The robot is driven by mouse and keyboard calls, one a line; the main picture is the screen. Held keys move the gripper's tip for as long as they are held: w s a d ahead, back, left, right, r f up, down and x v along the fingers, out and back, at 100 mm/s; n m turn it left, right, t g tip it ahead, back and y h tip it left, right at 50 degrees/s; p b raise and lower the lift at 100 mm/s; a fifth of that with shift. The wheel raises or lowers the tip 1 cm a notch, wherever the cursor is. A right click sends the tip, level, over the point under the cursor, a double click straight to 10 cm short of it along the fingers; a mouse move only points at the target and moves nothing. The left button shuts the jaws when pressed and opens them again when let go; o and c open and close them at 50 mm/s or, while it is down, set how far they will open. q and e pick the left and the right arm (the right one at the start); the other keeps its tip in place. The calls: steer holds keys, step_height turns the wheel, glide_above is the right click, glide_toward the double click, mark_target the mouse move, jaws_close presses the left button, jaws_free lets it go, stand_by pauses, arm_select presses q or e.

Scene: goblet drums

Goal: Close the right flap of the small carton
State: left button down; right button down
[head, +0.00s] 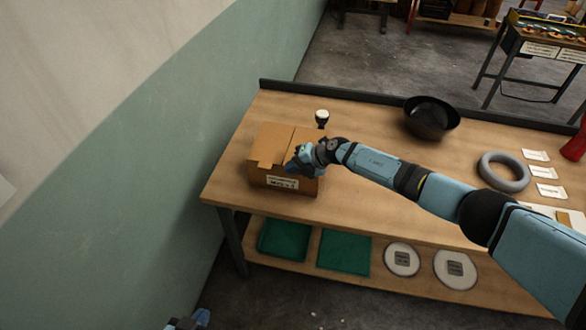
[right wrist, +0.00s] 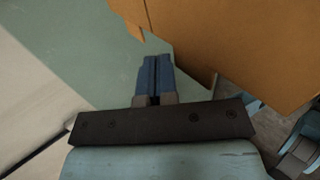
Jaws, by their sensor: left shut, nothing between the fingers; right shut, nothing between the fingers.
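The small brown carton (head: 268,181) stands at the left end of the workbench, with a white label on its front. Its left top panel (head: 272,138) lies roughly flat. The right top part (head: 305,136) shows behind my right gripper, which hides some of it, so I cannot tell the right flap's exact angle. My right gripper (head: 292,165) is shut and empty over the carton's front right top. In the right wrist view its blue fingers (right wrist: 155,62) are together, beside an orange-brown carton panel (right wrist: 235,45). My left gripper (head: 188,321) is shut, low at the bottom edge, far from the carton.
A small goblet drum (head: 322,119) stands just behind the carton. A black bowl (head: 431,118), a grey ring (head: 502,172) and white cards (head: 543,172) are further right on the workbench (head: 385,140). Green trays (head: 343,251) and round items lie on the lower shelf. A wall is at left.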

steer(key=shift+f, duration=0.1)
stand_by(0.3)
steer(key=shift+r+p, duration=0.8)
steer(key=shift+r, duration=0.05)
